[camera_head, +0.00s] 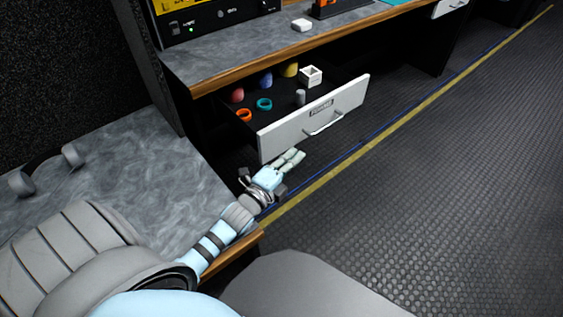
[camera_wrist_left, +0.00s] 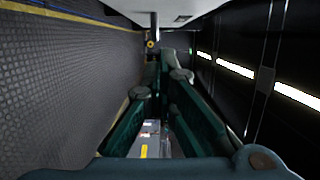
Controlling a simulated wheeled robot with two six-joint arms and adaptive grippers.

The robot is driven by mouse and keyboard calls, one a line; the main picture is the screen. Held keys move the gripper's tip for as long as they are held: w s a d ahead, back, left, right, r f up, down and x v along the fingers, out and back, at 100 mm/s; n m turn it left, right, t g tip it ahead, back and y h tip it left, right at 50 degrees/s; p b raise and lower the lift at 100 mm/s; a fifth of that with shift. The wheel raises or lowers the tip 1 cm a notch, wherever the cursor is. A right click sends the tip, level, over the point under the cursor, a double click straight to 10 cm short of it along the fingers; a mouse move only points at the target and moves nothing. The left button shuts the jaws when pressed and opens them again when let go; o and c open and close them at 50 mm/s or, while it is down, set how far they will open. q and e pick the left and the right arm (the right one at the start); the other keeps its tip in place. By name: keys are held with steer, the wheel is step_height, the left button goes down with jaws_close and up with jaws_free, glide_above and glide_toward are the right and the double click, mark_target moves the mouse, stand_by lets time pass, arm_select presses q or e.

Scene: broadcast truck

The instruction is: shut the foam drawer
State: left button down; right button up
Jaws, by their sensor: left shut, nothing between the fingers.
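The foam drawer (camera_head: 290,132) stands pulled out from under the desk, with a white front, a small label and a bar handle (camera_head: 324,123). Inside lie red, blue and yellow foam pieces, an orange ring (camera_head: 244,115), a teal ring (camera_head: 264,104), a grey cylinder (camera_head: 300,97) and a white hollow cube (camera_head: 311,76). My left gripper (camera_head: 296,156) is shut and empty, just below the drawer front in the head view; I cannot tell whether it touches. Its dark fingers fill the middle of the left wrist view (camera_wrist_left: 160,85). A pale surface with a label (camera_wrist_left: 182,18) shows above them. My right gripper is not in view.
The grey desk top (camera_head: 225,55) above the drawer has a wooden edge and holds a black equipment unit and a small white box (camera_head: 301,25). A lower grey counter (camera_head: 130,165) is at the left.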

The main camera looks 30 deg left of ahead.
mark_target(283, 151)
arm_select(q)
steer(key=a, duration=0.3)
steer(key=shift+w+a+b, duration=0.25)
steer(key=shift+w+b, duration=0.05)
steer(key=shift+w, duration=0.05)
